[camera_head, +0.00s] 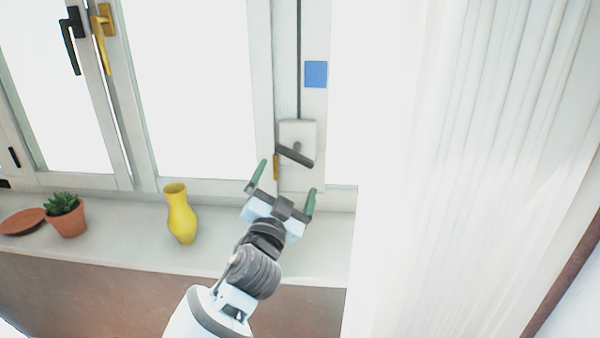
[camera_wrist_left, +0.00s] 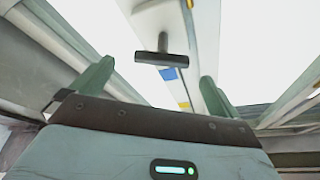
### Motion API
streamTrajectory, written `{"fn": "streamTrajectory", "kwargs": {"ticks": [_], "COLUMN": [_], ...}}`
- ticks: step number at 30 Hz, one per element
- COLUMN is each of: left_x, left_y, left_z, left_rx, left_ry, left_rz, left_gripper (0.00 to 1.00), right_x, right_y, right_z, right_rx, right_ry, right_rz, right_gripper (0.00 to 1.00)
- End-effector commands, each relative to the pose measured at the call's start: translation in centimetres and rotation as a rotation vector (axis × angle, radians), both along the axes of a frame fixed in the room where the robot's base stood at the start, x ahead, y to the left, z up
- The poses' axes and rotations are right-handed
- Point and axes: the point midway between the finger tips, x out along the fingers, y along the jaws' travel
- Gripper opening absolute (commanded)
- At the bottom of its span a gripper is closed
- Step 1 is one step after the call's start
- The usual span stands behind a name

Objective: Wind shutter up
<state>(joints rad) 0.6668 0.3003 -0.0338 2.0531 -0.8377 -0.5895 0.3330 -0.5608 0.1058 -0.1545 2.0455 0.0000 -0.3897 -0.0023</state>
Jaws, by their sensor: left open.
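A dark bar-shaped crank handle (camera_head: 295,156) sits on a pale winder plate (camera_head: 298,130) on the window post. A dark cord or rod (camera_head: 299,60) runs up the post from the plate. My left gripper (camera_head: 285,180) is open and empty, with its green fingers pointing up toward the handle from just below it. In the left wrist view the handle (camera_wrist_left: 162,58) appears ahead, between and beyond the two fingertips (camera_wrist_left: 152,80), apart from them. The shutter itself cannot be made out against the bright panes. My right gripper is not in view.
A yellow vase (camera_head: 181,214), a potted succulent (camera_head: 66,216) and a terracotta saucer (camera_head: 22,222) stand on the sill (camera_head: 120,245) to the left. A blue square (camera_head: 316,74) is on the post. A white pleated curtain (camera_head: 450,180) hangs at right. Window handles (camera_head: 103,35) are upper left.

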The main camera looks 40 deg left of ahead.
Motion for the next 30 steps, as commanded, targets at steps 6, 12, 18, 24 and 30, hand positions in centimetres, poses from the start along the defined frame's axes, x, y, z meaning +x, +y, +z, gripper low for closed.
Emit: {"fn": "streamTrajectory", "kwargs": {"ticks": [6,12,18,24,30], "left_x": [-0.4,0.0,2.1,4.7,6.2], "left_y": [0.0,0.1,1.0,1.9,2.5], "left_z": [0.5,0.8,1.8,2.7,3.1], "left_rx": [-0.079,-0.079,-0.077,-0.077,-0.077], "left_ry": [-0.068,-0.069,-0.070,-0.068,-0.066], "left_rz": [-0.047,-0.047,-0.044,-0.045,-0.045], "left_gripper": [1.00,1.00,1.00,1.00,1.00], "right_x": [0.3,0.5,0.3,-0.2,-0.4], "right_y": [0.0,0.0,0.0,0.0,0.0], "right_z": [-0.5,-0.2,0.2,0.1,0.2], "right_rx": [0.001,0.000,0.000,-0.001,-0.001], "right_ry": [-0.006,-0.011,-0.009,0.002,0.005], "right_rz": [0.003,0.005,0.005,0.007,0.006], "right_gripper": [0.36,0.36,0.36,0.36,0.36]}}
